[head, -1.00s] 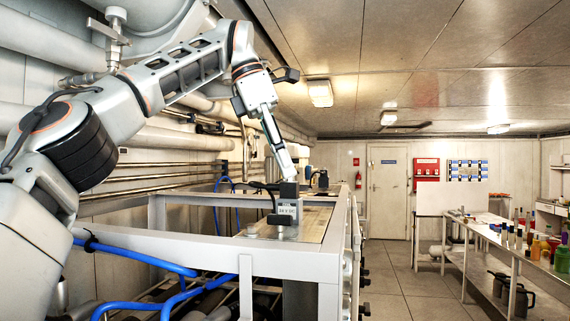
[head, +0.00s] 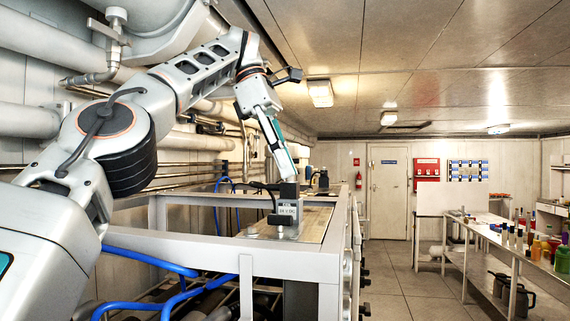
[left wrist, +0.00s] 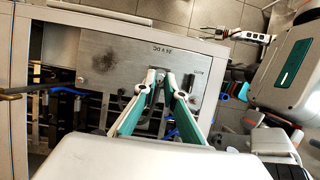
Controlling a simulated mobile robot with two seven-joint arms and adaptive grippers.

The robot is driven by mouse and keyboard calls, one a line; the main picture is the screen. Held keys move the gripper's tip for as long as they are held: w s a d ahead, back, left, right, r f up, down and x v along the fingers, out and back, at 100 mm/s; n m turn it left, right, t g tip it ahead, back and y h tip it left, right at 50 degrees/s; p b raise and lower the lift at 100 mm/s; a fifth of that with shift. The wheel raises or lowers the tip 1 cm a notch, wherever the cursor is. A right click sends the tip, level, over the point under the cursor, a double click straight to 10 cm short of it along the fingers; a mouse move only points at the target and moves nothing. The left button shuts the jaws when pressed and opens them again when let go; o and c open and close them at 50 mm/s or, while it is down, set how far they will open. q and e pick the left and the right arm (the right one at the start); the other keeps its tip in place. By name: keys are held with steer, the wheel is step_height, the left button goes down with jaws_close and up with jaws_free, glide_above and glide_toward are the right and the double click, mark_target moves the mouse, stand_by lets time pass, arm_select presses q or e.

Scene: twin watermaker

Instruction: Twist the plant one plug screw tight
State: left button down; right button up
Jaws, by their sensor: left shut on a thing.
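My left gripper (head: 287,174) comes down from above onto the dark plug (head: 289,190) on the grey 24 V DC box (head: 287,213). In the left wrist view, the two teal-sided fingers (left wrist: 164,78) converge on a small dark part at the plug on the metal plate (left wrist: 112,58), below the 24 V DC lettering. The fingers are shut on this small part, which I take to be the plug screw. They mostly hide it, and I cannot see how deep it sits.
A pale metal frame (head: 229,262) surrounds the plant, with blue hoses (head: 150,261) at its front left. Pipes line the left wall. A bench (head: 507,246) with bottles and tools stands at the right. The floor aisle (head: 405,275) between them is clear.

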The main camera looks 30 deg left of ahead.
stand_by(0.6)
arm_select(q)
steer(key=c, duration=2.1)
jaws_free()
steer(key=shift+n, duration=0.3)
